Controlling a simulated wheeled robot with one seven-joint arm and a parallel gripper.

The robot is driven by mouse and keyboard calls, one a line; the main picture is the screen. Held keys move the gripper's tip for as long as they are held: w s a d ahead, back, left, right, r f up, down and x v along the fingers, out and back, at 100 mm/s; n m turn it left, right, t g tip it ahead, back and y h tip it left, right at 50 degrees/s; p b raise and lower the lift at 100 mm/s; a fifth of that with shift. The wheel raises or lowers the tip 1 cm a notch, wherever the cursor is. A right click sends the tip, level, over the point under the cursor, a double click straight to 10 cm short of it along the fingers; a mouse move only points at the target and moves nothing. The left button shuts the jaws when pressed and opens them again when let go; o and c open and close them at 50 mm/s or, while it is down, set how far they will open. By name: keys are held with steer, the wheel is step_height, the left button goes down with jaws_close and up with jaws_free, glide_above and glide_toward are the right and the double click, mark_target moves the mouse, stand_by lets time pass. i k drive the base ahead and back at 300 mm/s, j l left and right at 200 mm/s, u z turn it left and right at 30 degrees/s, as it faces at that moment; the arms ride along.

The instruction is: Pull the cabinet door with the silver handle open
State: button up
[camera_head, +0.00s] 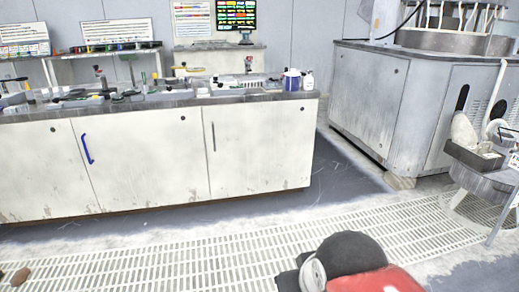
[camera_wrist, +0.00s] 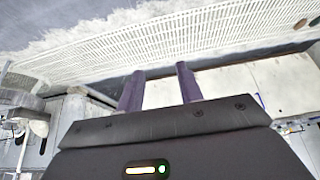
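The white cabinet (camera_head: 140,160) stands at the left in the head view, under a grey worktop. Its right door (camera_head: 262,150) carries a thin vertical silver handle (camera_head: 213,136) near its left edge. That door looks closed. The middle door has a blue handle (camera_head: 87,149). In the wrist view my gripper (camera_wrist: 159,70) shows two purple fingers spread apart with nothing between them. White cabinet panels (camera_wrist: 235,85) show beyond the fingers, in an upside-down-looking view. My gripper is apart from the silver handle, which I cannot make out in the wrist view.
Bottles and tools crowd the worktop (camera_head: 235,98). A grey machine housing (camera_head: 365,105) stands at the right. A small table (camera_head: 490,180) with a dark tray is at the right edge. The grated floor (camera_head: 200,258) before the cabinet is mostly clear, with a small brown object (camera_head: 20,276) at lower left.

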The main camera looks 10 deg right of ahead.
mark_target(252, 148)
steer(key=i+l+z, duration=0.1)
steer(key=i+z, duration=0.35)
steer(key=i, duration=1.6)
